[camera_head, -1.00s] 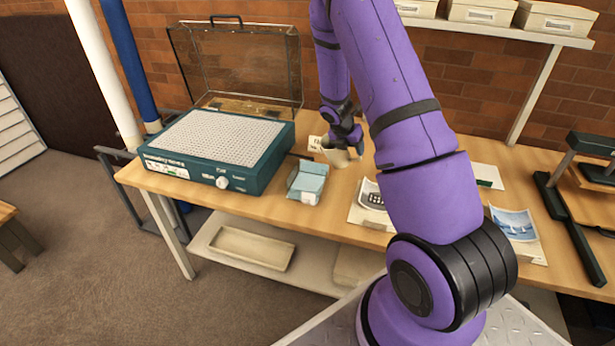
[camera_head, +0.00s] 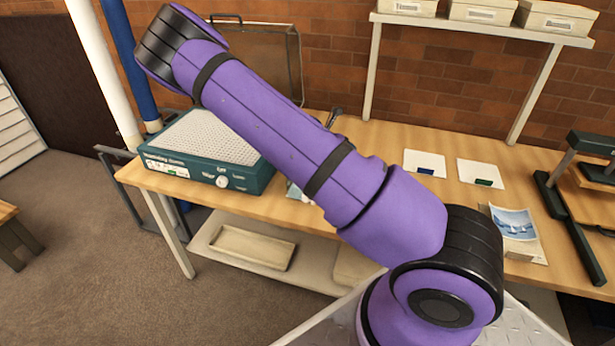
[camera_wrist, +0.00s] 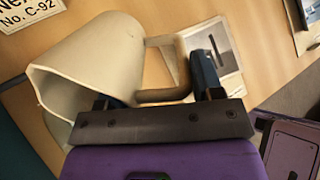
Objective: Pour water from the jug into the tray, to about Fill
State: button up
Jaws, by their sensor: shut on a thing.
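The cream jug (camera_wrist: 85,75) shows in the wrist view, its wide mouth toward the lower left. My gripper (camera_wrist: 160,95) is shut on the jug's handle (camera_wrist: 170,60). I cannot make out any water in the visible part of the jug. In the head view my arm hides both the jug and my gripper. A teal unit (camera_head: 200,172) with a white perforated top stands at the table's left, a knob and small lettering on its front. My arm covers its right part. I cannot tell a separate water tray in it.
A clear lid (camera_head: 270,50) stands open behind the unit. Cards with blue (camera_head: 425,164) and green (camera_head: 482,173) patches and a boat photo (camera_head: 513,224) lie on the table (camera_head: 385,140). A beige tray (camera_head: 240,247) sits on the lower shelf.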

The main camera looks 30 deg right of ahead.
jog(key=shift+a+h+p, duration=0.2)
jog(key=shift+h+p, duration=0.4)
jog(key=shift+p, duration=0.2)
jog(key=shift+w+a+r+h+p, duration=0.1)
jog(key=shift+a+r+h+p, duration=0.2)
jog(key=shift+a+h+p, duration=0.3)
dwell(0.7)
jog(key=shift+a+f+h+p, duration=0.35)
jog(key=shift+a+h+p, duration=0.1)
jog(key=shift+h, duration=0.45)
dwell(0.6)
jog(key=shift+a+r+h+p, duration=0.3)
jog(key=shift+a+h+p, duration=0.4)
jog(key=shift+a+h, duration=0.2)
dwell(0.9)
jog(key=shift+f, duration=0.1)
dwell(0.5)
